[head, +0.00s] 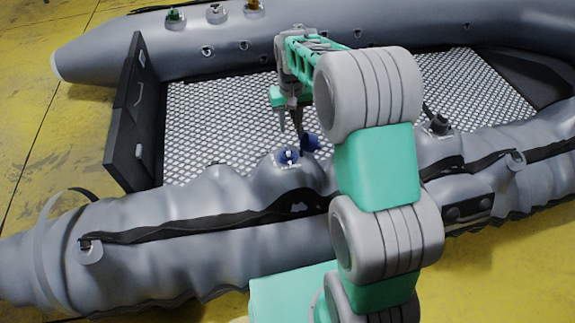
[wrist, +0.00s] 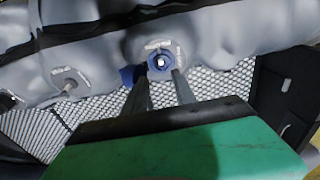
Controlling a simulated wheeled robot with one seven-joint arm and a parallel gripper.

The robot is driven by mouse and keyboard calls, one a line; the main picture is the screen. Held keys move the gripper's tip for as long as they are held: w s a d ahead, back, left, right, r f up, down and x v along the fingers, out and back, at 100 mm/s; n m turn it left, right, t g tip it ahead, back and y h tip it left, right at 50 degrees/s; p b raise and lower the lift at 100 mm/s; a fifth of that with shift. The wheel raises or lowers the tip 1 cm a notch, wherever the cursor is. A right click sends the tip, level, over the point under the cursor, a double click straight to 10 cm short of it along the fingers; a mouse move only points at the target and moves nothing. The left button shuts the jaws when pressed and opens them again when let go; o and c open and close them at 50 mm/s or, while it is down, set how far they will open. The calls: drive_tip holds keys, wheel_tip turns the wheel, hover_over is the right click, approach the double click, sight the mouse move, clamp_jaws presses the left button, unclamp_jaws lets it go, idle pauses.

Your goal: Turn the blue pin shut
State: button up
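The blue valve (head: 288,156) sits on top of the near grey tube, with a small pale pin at its centre. In the wrist view the blue valve (wrist: 153,66) lies just beyond the fingertips, and its pin (wrist: 161,62) shows white in the middle. A blue cap (head: 310,142) hangs open beside the valve; in the wrist view the cap (wrist: 127,75) is partly behind the left finger. My gripper (head: 291,129) points down near the valve. In the wrist view my gripper (wrist: 161,77) has its two fingers apart with nothing between them. Contact with the valve cannot be told.
The near tube (head: 150,261) is wrinkled. The far tube (head: 330,29) carries a green valve (head: 174,15), a pale one and an orange one. A dark transom board (head: 128,130) stands at left. The patterned boat floor (head: 210,120) is clear.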

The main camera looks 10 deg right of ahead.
drive_tip(key=b, duration=0.1)
hover_over(288, 151)
wheel_tip(288, 151, down, 8)
drive_tip(key=shift+w+f, duration=0.1)
drive_tip(key=shift+w, duration=0.05)
wheel_tip(288, 151, down, 7)
drive_tip(key=shift+r+b, duration=0.1)
drive_tip(key=shift+b, duration=0.75)
drive_tip(key=shift+c, duration=0.4)
clamp_jaws()
